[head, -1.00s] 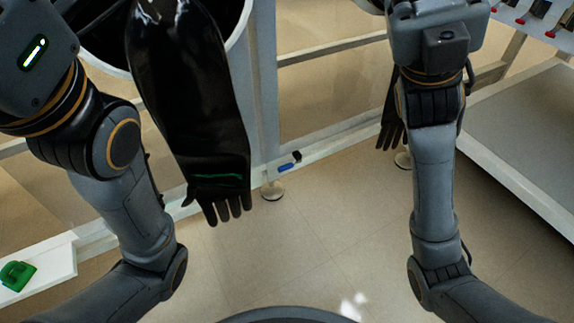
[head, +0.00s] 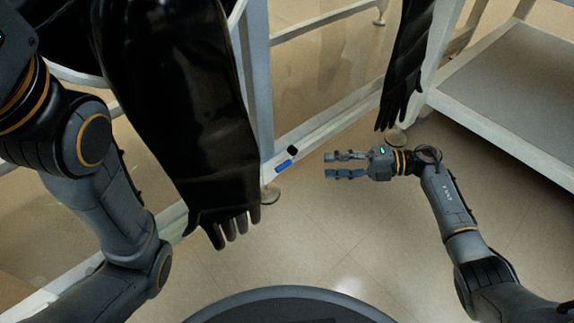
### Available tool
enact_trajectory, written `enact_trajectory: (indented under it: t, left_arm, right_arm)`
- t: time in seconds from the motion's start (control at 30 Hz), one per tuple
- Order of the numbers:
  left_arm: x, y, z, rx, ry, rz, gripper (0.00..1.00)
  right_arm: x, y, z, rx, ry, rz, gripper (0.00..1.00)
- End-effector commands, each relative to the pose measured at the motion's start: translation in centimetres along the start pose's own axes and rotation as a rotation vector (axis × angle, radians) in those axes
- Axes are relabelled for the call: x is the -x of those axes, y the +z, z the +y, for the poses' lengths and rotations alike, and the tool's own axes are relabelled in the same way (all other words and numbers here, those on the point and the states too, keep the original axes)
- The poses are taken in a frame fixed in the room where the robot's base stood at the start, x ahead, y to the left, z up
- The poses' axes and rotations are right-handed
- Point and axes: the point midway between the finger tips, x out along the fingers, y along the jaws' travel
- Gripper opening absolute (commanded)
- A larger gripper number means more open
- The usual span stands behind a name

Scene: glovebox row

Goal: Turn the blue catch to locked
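The blue catch (head: 285,166) is a small blue piece low on the pale frame, left of the picture's middle. A small black piece (head: 292,150) is at its upper right end. My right gripper (head: 332,165) is to the right of the catch and points left at it. Its two fingers are apart with nothing between them, and a gap separates them from the catch. My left arm runs up the left side and its gripper is out of the picture. I cannot tell the catch's exact setting from here.
A large black glove (head: 180,110) hangs left of the catch, its fingers near the floor. Another black glove (head: 405,75) hangs behind my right gripper. A grey shelf unit (head: 520,95) stands at the right. The floor (head: 310,225) in front of the catch is clear.

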Motion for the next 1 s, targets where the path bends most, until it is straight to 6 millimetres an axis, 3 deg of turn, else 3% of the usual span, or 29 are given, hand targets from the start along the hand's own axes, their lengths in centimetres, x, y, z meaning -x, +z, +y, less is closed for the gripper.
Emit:
enact_trajectory:
  t: [0.3,0.5,0.7,1.0]
  left_arm:
    - [0.5,-0.1,0.1,0.002,-0.002,0.0,0.39]
    - [1.2,-0.1,0.2,0.002,-0.002,-0.006,0.39]
    - [1.4,0.0,0.3,0.002,-0.002,-0.009,0.39]
    - [1.4,0.0,0.3,0.001,0.0,-0.009,0.39]
  right_arm:
    - [-7.0,0.0,0.1,0.001,0.006,0.002,0.39]
    - [-10.3,0.0,0.0,0.002,0.005,0.001,0.39]
    - [-11.8,0.0,0.1,0.002,0.003,0.0,0.39]
    - [-11.9,0.0,0.2,0.002,0.002,-0.001,0.39]
